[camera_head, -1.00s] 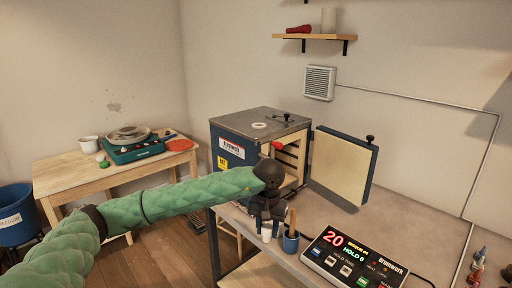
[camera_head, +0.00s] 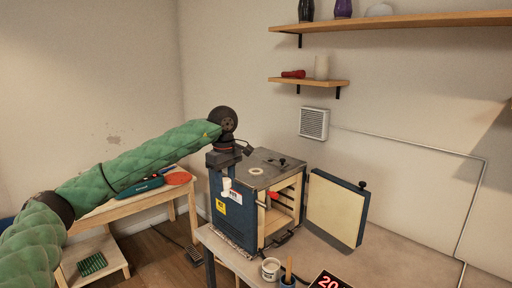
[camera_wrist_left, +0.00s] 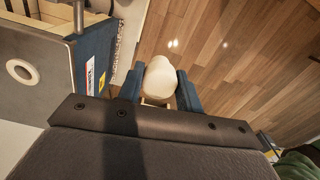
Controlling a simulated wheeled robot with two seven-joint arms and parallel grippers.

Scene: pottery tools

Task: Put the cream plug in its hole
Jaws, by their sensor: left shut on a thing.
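My left gripper (camera_head: 225,179) is shut on the cream plug (camera_head: 226,185), in front of the kiln's left side and below its top edge in the head view. In the left wrist view the plug (camera_wrist_left: 160,78) sits between the two blue fingers of the gripper (camera_wrist_left: 160,88), with wooden floor behind it. The kiln (camera_head: 233,208) is a blue box with a grey top. A cream-ringed hole (camera_head: 256,171) is in that top, right of the gripper. The ringed hole also shows at the left of the wrist view (camera_wrist_left: 22,72), apart from the plug. My right gripper is not in view.
The kiln door (camera_head: 337,208) stands open to the right. A small black handle (camera_head: 282,162) rises from the top. A pale jar (camera_head: 270,268) and a blue cup with a brush (camera_head: 288,282) stand on the bench in front. Shelves (camera_head: 309,82) hang behind.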

